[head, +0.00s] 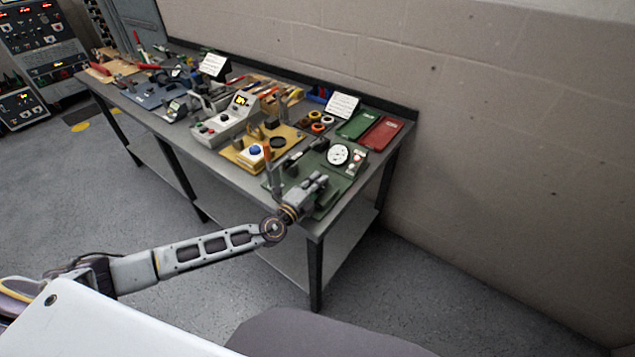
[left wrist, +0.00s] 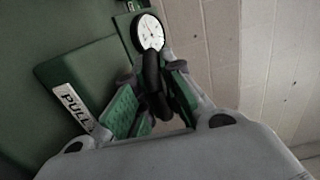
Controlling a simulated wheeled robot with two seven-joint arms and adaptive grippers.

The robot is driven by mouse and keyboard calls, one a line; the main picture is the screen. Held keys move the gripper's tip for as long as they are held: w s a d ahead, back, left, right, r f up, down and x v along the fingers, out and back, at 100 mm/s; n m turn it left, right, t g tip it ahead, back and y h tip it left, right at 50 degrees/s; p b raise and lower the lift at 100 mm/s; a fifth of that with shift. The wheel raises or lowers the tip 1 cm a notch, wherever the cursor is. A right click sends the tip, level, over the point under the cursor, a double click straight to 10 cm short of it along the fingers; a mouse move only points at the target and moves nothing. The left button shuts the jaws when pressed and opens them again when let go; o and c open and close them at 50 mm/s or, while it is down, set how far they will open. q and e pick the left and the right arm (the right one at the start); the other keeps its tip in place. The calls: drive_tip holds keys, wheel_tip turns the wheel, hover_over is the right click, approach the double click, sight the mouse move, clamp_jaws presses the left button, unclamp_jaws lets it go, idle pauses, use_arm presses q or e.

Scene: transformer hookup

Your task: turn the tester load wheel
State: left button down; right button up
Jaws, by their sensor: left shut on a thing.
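A green tester board (head: 345,181) with a white round dial (head: 338,154) lies at the near right end of the bench. My left gripper (head: 318,182) is over the board's near side, in front of the dial. In the left wrist view the dial (left wrist: 148,32) shows just beyond the fingertips. My left gripper's green-padded fingers are shut on a black part (left wrist: 152,78) between them. I cannot tell from its shape whether this is the load wheel, since the fingers hide much of it. My right gripper is not in view.
A green panel with a PULL label (left wrist: 72,107) lies beside my left fingers. A yellow board (head: 240,157) with a blue knob is left of the tester. Red (head: 383,133) and green (head: 357,124) plates lie behind. Several tools crowd the bench. A block wall (head: 480,130) stands behind.

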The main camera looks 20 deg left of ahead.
use_arm(q)
drive_tip(key=shift+d+n+t+y+p, duration=0.15)
drive_tip(key=shift+n+t+y+p, duration=0.15)
drive_tip(key=shift+n+y+p, duration=0.5)
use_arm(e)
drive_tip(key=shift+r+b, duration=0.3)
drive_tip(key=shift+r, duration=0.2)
use_arm(q)
drive_tip(key=shift+y, duration=0.5)
drive_tip(key=shift+n+y, duration=1.1)
drive_tip(key=shift+y, duration=0.4)
drive_tip(key=shift+n+y+b, duration=1.2)
drive_tip(key=shift+n+y, duration=0.2)
drive_tip(key=shift+y, duration=0.9)
drive_tip(key=shift+n+g+y+b, duration=1.4)
drive_tip(key=shift+n+y+b, duration=0.5)
drive_tip(key=shift+y, duration=0.6)
drive_tip(key=n+g+y+b, duration=0.2)
drive_tip(key=shift+y, duration=0.3)
drive_tip(key=shift+n+g+y+b, duration=0.7)
drive_tip(key=shift+g, duration=0.4)
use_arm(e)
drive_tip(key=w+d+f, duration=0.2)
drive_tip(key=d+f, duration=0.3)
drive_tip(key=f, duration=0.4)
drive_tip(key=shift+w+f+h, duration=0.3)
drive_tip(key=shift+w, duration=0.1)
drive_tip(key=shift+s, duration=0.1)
